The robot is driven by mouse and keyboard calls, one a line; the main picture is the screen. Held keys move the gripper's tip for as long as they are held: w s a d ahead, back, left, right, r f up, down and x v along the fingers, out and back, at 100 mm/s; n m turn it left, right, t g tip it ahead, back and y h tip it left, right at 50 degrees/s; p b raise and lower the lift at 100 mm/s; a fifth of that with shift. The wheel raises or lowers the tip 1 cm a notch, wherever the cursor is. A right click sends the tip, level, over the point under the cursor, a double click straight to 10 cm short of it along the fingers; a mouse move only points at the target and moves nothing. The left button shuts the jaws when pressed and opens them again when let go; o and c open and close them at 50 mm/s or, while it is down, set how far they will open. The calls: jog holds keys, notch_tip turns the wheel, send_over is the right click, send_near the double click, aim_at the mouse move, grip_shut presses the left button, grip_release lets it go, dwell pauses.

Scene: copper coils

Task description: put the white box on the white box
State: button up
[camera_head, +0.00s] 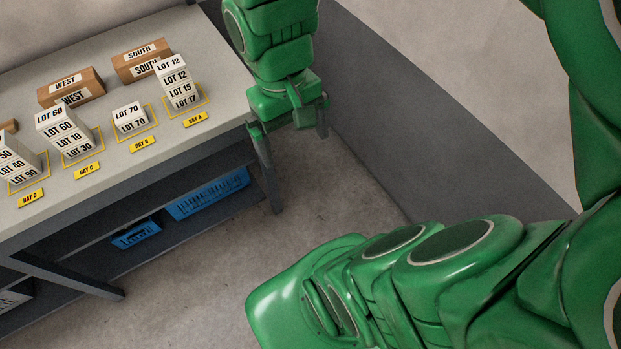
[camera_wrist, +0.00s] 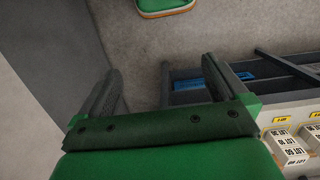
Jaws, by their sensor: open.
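Several white boxes with black lot labels stand on the grey table (camera_head: 205,45). The bay A stack has a LOT 12 box (camera_head: 172,77) on top, LOT 15 (camera_head: 180,90) in the middle and LOT 17 (camera_head: 186,102) at the bottom. Bay C has LOT 60 (camera_head: 59,129) over LOT 10 and LOT 30. The bay D stack (camera_head: 22,170) is cut off at the left edge. My gripper (camera_head: 297,152) is open and empty, beyond the table's right end. In the wrist view, its fingers (camera_wrist: 160,78) are apart; white boxes (camera_wrist: 286,148) show lower right.
Brown cartons marked SOUTH (camera_head: 140,60) and WEST (camera_head: 70,86) stand behind the stacks. Yellow bay labels (camera_head: 143,144) lie in front. Blue bins (camera_head: 207,193) sit on the shelf below. The floor (camera_head: 215,265) before the table is clear.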

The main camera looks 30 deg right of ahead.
jog(key=w+d+r+m+h, duration=0.1)
jog(key=w+d+r+h, duration=0.2)
jog(key=w+d, duration=0.4)
jog(key=w+a+t, duration=0.1)
jog(key=w+a, duration=0.3)
jog(key=w, duration=0.4)
jog(key=w+a+m+t, duration=0.1)
jog(key=w+a, duration=0.2)
jog(key=w, duration=0.5)
jog(key=w+a+t, duration=0.1)
jog(key=w+a, duration=0.3)
jog(key=w, duration=0.4)
jog(key=n+t+y, duration=0.2)
jog(key=t+y, duration=0.1)
send_over(50, 116)
jog(key=s, duration=0.3)
notch_tip(50, 116, down, 11)
jog(key=shift+w+x, duration=0.2)
jog(key=shift+x, duration=1.45)
jog(key=shift+w+x, duration=0.2)
jog(key=shift+x, duration=1.45)
jog(key=shift+r, duration=0.15)
jog(key=c, duration=1)
